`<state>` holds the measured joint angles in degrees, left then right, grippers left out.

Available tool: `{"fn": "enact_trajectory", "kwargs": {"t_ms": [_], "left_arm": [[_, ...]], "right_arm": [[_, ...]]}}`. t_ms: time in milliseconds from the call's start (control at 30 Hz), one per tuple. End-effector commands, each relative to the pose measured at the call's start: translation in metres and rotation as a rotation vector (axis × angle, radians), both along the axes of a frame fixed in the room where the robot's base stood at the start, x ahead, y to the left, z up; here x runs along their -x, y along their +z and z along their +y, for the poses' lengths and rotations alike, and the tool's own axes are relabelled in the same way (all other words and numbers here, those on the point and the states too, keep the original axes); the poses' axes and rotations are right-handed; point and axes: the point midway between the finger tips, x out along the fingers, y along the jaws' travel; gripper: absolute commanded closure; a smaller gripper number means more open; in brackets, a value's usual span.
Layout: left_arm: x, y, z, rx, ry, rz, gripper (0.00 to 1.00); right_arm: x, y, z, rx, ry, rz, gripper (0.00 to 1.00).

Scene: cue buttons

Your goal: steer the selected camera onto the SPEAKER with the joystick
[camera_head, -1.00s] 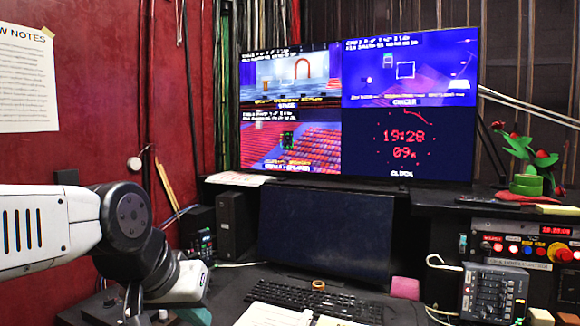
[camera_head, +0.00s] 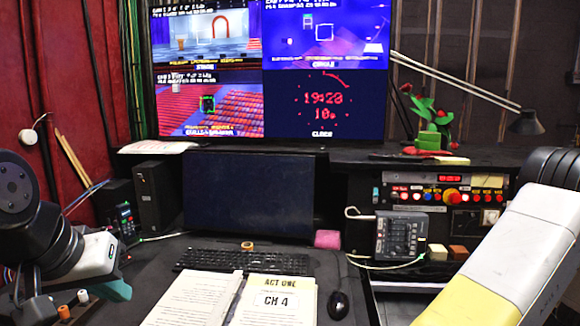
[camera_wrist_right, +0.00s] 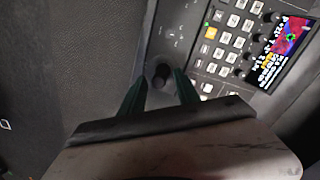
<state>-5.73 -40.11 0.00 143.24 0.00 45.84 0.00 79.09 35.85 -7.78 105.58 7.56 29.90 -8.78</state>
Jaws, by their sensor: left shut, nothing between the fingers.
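The wall monitor (camera_head: 387,100) shows several pictures in the head view. The stage picture (camera_head: 222,40) has a red arch and a small lectern-like shape. The lower-left picture (camera_head: 180,103) shows red seating with a green box near its middle. I cannot tell which shape is the speaker. In the right wrist view, a dark round joystick knob (camera_wrist_right: 161,74) stands on a grey keypad panel (camera_wrist_right: 181,40). My right gripper (camera_wrist_right: 160,80) is open, its dark green fingers apart near the knob; contact is unclear. My left gripper (camera_head: 115,290) is shut and empty at the left of the desk.
A dark lower screen (camera_head: 250,190) stands behind the keyboard (camera_head: 235,262). An open script (camera_head: 270,300) and a mouse (camera_head: 338,304) lie in front. A grey keypad box (camera_head: 402,236) sits at right below a button panel (camera_head: 445,192). A lamp (camera_head: 526,122) overhangs the right side.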

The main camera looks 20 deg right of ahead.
Motion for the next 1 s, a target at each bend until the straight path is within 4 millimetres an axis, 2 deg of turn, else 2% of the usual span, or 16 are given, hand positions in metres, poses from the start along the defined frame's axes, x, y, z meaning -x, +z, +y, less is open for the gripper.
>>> {"fn": "enact_trajectory", "kwargs": {"t_ms": [600,1000], "left_arm": [[0.0,0.0,0.0,0.0,0.0,0.0,1.0],[0.0,0.0,0.0,0.0,0.0,0.0,1.0]], "right_arm": [[0.0,0.048,0.0,0.001,0.0,0.0,0.62],[-0.002,0.053,0.0,0.002,0.003,-0.001,0.62]]}}
